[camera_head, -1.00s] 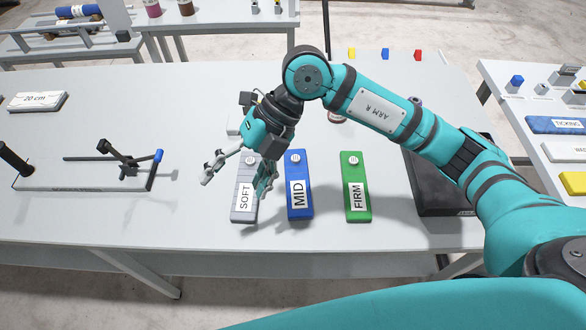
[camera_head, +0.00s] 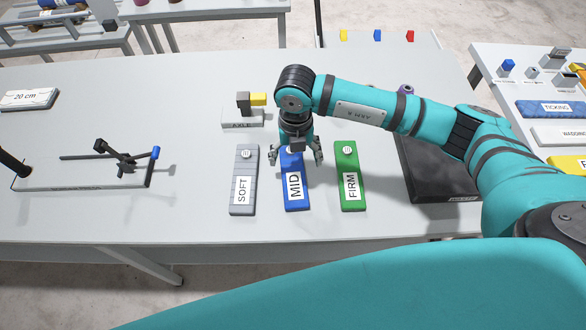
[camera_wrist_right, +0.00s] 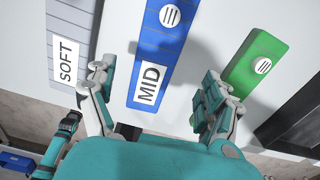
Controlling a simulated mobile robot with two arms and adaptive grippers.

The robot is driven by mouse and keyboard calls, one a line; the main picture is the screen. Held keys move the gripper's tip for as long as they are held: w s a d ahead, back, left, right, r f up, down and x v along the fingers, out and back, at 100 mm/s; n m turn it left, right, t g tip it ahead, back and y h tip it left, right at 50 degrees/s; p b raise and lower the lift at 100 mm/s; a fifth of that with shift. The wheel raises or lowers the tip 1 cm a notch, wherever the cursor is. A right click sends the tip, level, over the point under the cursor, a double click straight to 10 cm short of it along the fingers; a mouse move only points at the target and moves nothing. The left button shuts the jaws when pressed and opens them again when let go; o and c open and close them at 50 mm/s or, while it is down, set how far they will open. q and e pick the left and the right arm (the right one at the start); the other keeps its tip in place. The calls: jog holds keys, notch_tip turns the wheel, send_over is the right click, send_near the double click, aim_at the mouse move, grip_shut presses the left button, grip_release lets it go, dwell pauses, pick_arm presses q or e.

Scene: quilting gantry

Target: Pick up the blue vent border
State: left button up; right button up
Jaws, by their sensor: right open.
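The blue strip marked MID (camera_head: 294,195) lies flat on the table between a grey and a green strip. It has a white round vent-like mark near its far end. My right gripper (camera_head: 295,157) is open above the strip's far half, with one finger on each side of it and nothing held. In the right wrist view, the blue strip (camera_wrist_right: 160,45) runs between the two open fingers (camera_wrist_right: 156,82). I cannot tell how far the fingertips are above the table. My left gripper is not in view.
The grey SOFT strip (camera_head: 244,180) and the green FIRM strip (camera_head: 350,178) lie close on either side. A dark tray (camera_head: 436,180) is at the right, under my arm. The AXLE block (camera_head: 243,118) stands behind. A stand (camera_head: 80,175) is at the left.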

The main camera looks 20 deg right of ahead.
aim_at(293, 171)
jog(key=f, duration=0.1)
jog(key=f+p, duration=0.1)
jog(key=f, duration=0.1)
jog(key=f+p, duration=0.1)
jog(key=shift+s+a+f, duration=0.15)
jog(key=shift+a+f, duration=0.1)
jog(key=shift+a, duration=0.05)
jog(key=shift+f, duration=0.6)
jog(key=c, duration=1.3)
jog(key=shift+r, duration=0.15)
